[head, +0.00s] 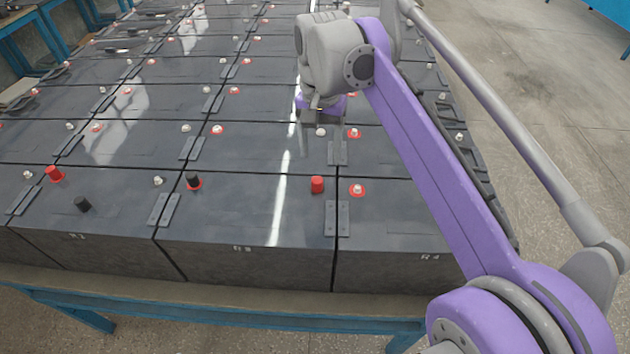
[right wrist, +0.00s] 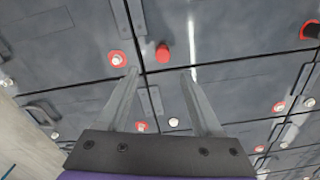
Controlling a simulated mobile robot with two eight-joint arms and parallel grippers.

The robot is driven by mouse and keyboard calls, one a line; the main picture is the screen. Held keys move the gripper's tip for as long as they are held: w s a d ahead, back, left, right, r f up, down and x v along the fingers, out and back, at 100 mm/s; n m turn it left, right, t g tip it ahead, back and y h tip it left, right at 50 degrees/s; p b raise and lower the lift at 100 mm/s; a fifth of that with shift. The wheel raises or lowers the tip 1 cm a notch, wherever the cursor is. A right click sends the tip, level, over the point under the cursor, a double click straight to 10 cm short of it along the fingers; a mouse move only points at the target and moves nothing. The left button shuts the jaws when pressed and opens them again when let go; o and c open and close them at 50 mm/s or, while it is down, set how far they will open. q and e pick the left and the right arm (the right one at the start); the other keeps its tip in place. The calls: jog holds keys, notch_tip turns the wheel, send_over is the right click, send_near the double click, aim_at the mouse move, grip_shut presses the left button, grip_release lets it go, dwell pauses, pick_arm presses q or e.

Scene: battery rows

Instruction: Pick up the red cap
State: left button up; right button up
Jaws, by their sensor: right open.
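A red cap (head: 317,185) stands upright on the front middle battery, near its right edge, with no red ring showing around its foot. It also shows in the right wrist view (right wrist: 163,53), just beyond the fingertips and between their lines. A second red cap (head: 54,173) sits on a red-ringed terminal at the left. My right gripper (head: 318,143) is open and empty, pointing down above the battery behind the nearer red cap. Its two fingers are spread apart in the right wrist view (right wrist: 158,72). My left gripper is not in view.
A black cap (head: 193,181) sits on a red-ringed terminal left of the nearer red cap. Another black cap (head: 83,204) is on the lid at the left. Bare terminals (head: 357,190) and raised connector strips (head: 337,218) stand close by. A blue-framed bench (head: 200,305) carries the batteries.

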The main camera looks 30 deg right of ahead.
aim_at(317, 179)
jog(key=shift+s+a+f, duration=0.1)
jog(key=shift+f, duration=0.6)
jog(key=shift+a+f+b, duration=0.15)
jog(key=shift+f+b, duration=0.05)
jog(key=shift+f, duration=1.3)
jog(key=shift+a+f+b, duration=0.1)
jog(key=shift+f+b, duration=0.05)
jog(key=shift+f, duration=1.35)
grip_shut()
